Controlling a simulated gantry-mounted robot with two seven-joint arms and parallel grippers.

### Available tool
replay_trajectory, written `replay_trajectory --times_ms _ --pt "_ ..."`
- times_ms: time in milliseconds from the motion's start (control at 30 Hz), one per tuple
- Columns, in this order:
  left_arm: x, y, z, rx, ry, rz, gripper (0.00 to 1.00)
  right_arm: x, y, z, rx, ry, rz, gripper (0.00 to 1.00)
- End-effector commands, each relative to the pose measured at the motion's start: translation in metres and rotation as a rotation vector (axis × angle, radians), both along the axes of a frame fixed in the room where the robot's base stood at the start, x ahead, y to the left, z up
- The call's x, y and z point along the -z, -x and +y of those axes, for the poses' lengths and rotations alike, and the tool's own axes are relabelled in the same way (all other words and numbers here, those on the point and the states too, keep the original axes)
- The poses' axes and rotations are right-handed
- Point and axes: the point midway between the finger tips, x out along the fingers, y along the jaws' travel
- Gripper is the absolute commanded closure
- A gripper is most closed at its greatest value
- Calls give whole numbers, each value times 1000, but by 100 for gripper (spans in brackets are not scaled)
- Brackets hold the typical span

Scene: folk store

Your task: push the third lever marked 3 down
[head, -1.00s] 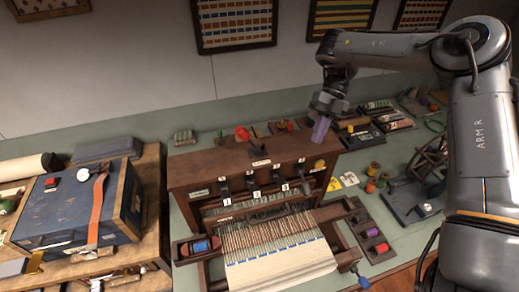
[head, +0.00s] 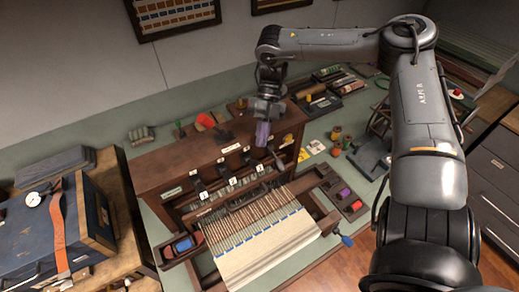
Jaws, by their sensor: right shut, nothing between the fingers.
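A brown wooden loom box (head: 150,168) stands on the green bench, with a row of dark levers along its front and small white number tags. The third lever from the left (head: 246,157) has a tag (head: 256,168) just below it; its digit is too small to read surely. The two levers to its left (head: 222,169) look similar. Another dark lever (head: 274,157) is at the right end of the row. My right gripper (head: 262,136) is shut and empty, its purple fingertips pointing down above the right part of the row. I cannot tell whether it touches a lever. My left gripper is out of view.
Cream cloth with striped threads (head: 265,245) spreads in front of the levers. A blue case (head: 40,235) stands at the left.

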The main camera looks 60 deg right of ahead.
Motion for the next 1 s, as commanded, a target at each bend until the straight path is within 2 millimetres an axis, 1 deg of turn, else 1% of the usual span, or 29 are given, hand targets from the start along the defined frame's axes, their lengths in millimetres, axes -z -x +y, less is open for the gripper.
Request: replay_trajectory --times_ms 100,200,400,1000 --pt "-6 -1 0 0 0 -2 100 12 3 11 -1 -3 2 100" --pt "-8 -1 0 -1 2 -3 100 21 4 18 -1 -1 3 100" --pt "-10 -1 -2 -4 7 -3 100 30 5 24 0 0 2 100" --pt "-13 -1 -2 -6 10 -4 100 31 5 24 1 11 -18 100"
